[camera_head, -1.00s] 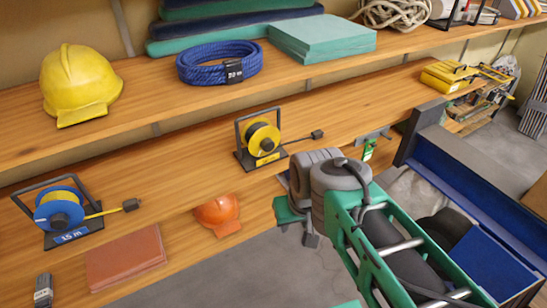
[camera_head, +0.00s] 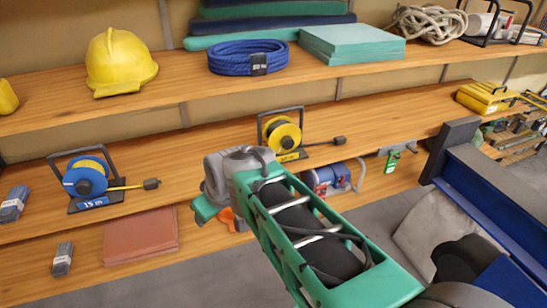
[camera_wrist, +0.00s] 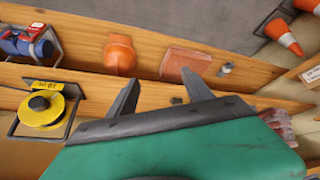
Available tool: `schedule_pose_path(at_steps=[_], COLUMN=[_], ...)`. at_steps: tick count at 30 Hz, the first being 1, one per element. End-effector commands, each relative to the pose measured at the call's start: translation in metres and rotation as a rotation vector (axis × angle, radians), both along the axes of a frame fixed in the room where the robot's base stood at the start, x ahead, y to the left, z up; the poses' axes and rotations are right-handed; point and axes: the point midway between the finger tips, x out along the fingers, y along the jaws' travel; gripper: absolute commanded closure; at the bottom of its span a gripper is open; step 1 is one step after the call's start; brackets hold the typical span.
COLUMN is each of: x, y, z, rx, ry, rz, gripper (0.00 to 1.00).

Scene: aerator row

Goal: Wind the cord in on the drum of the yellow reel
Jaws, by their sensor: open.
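The yellow reel (camera_head: 284,135) stands upright in a black frame on the middle shelf. Its short dark cord runs out to the right along the shelf and ends in a dark plug (camera_head: 340,141). In the wrist view the yellow reel (camera_wrist: 41,108) is at the left, with its yellow label facing up in the picture; its plug is not clear there. My gripper (camera_wrist: 163,84) is open and empty, its two dark fingers apart, well to the right of the reel in that view. In the head view its green body (camera_head: 208,207) is below and left of the reel; the fingertips are hidden.
A blue reel (camera_head: 84,180) with a yellow cord stands left on the same shelf. An orange helmet (camera_wrist: 120,54) and a reddish stack (camera_head: 141,237) lie on the lower shelf. A blue rope coil (camera_head: 247,58) and yellow helmet (camera_head: 119,62) are above. Shelf room lies between the reels.

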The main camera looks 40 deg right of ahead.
Motion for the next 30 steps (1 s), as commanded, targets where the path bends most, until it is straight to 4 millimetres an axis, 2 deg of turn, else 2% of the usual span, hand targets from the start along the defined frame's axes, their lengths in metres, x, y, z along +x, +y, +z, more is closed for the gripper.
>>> schedule_pose_path(at_steps=[1, 2, 3, 4, 5, 6, 7, 9, 12, 15, 17, 20, 30], x=[0.033, 0.053, 0.078, 0.094, 0.108, 0.122, 0.13, 0.136, 0.125, 0.108, 0.103, 0.107, 0.166], y=[-0.029, -0.046, -0.072, -0.093, -0.116, -0.15, -0.175, -0.235, -0.305, -0.348, -0.361, -0.368, -0.383], z=[-0.05, -0.059, -0.07, -0.076, -0.082, -0.089, -0.093, -0.099, -0.099, -0.093, -0.088, -0.082, -0.081], rx=[-0.032, -0.062, -0.111, -0.156, -0.205, -0.28, -0.341, -0.494, -0.698, -0.84, -0.886, -0.912, -0.907], ry=[-0.089, -0.157, -0.251, -0.32, -0.39, -0.479, -0.542, -0.672, -0.798, -0.862, -0.879, -0.889, -0.887], rz=[0.041, 0.079, 0.126, 0.157, 0.179, 0.204, 0.218, 0.229, 0.213, 0.187, 0.179, 0.178, 0.179], gripper=[0.36, 0.34, 0.34, 0.34, 0.34, 0.34, 0.34, 0.34, 0.34, 0.34, 0.34, 0.34, 0.34])
